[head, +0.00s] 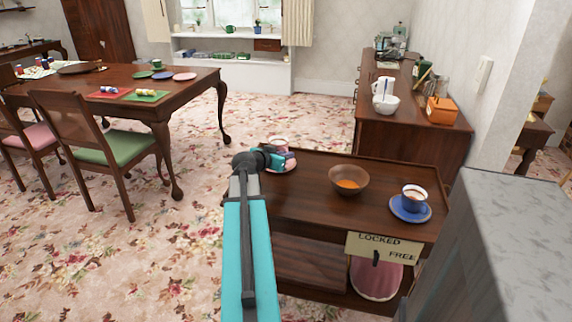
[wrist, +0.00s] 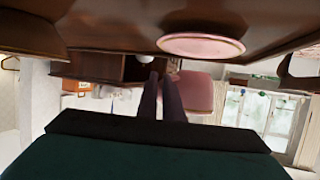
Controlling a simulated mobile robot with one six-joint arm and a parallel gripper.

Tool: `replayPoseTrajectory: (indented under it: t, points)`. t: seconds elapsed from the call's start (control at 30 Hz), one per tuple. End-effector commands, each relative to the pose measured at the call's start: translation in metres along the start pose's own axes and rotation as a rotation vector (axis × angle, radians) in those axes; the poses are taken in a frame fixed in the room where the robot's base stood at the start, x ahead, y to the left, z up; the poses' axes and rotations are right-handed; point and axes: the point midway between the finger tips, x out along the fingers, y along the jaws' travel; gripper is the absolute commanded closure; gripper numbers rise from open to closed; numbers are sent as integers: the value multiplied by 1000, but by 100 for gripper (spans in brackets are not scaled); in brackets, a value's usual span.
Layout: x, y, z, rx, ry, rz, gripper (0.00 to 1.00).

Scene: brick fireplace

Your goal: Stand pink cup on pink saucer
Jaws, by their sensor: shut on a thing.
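The pink cup (head: 279,142) is at my gripper (head: 281,158), at the left back of the wooden trolley in the head view. It also shows in the wrist view (wrist: 200,92), which is upside down, beside my two dark fingers (wrist: 161,95). My gripper is shut on the cup, seemingly at its handle. The pink saucer (wrist: 201,45) lies on the trolley; a gap shows between it and the cup in the wrist view. In the head view, part of the saucer (head: 287,167) shows below my gripper, and the rest is hidden.
A sign (head: 383,247) hangs at the front edge. A dining table (head: 190,88) stands back left.

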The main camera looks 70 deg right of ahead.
Motion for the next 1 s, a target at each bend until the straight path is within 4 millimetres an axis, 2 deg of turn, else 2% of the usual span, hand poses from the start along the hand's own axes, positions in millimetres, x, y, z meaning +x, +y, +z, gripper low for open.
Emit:
replayPoseTrajectory:
  t: [0.4, 0.97, 1.0]
  points:
    - [11, 0, 29, -1, -1, 0, 100]
    - [13, 0, 35, 0, 0, -1, 100]
    - [13, 0, 35, 0, 0, -1, 92]
